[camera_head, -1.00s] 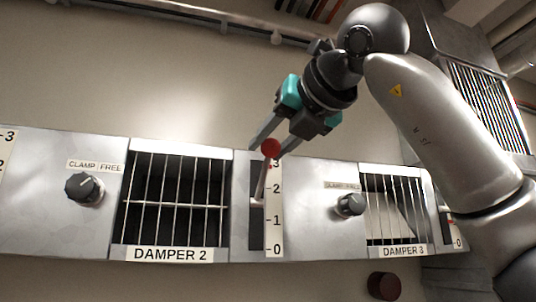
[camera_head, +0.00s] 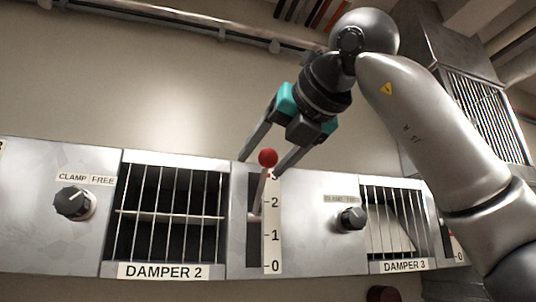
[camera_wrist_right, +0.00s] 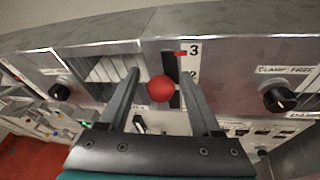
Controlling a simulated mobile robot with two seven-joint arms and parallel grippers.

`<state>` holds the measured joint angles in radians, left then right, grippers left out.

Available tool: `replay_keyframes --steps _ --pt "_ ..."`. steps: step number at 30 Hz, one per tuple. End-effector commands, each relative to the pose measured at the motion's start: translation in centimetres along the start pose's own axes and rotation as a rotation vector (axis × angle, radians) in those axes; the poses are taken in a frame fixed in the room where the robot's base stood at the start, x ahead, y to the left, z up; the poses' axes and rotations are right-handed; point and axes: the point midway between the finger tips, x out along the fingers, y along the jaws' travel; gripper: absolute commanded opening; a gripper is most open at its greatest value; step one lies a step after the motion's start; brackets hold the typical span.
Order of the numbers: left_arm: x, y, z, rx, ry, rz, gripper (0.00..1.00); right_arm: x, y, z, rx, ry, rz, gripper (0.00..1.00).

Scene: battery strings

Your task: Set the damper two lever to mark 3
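The damper two lever has a red ball knob (camera_head: 268,157) on a pale stem, right of the DAMPER 2 grille (camera_head: 170,215). The scale strip (camera_head: 267,235) beside it reads 0 at the bottom to 3 at the top. In the right wrist view a red pointer (camera_wrist_right: 181,53) stands at about the 3 mark. My right gripper (camera_head: 261,164) is open at the knob. In the right wrist view the knob (camera_wrist_right: 161,88) sits between the two fingers (camera_wrist_right: 160,76) with a gap on each side. In the head view the ball partly hides the 3. My left gripper is out of view.
A CLAMP/FREE dial (camera_head: 75,202) is left of the DAMPER 2 grille. Another dial (camera_head: 351,219) and the DAMPER 3 grille (camera_head: 395,222) are to the right. The wall above the panel is clear on the left; a pipe (camera_head: 180,25) runs along its top.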

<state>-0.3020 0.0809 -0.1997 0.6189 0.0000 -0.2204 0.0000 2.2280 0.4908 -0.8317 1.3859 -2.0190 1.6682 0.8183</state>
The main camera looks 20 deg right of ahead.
Motion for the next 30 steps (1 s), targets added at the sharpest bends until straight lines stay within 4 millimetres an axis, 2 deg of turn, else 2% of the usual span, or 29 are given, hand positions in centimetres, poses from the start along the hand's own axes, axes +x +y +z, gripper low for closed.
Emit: replay_keyframes --steps 8,13,17,24,30 --pt "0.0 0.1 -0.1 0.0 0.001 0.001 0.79 -0.2 0.0 0.1 0.001 -0.005 0.001 0.69" --pt "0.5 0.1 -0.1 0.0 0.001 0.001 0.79 -1.6 -0.1 0.1 0.001 -0.009 0.002 0.69" --pt "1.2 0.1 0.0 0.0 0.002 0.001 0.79 -4.3 -0.1 0.1 0.001 -0.011 0.001 0.69" --pt "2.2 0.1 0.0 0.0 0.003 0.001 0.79 -10.2 -0.1 0.0 0.001 -0.009 0.002 0.69" --pt "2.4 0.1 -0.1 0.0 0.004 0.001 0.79 -13.7 0.0 0.1 0.001 -0.005 0.002 0.69"
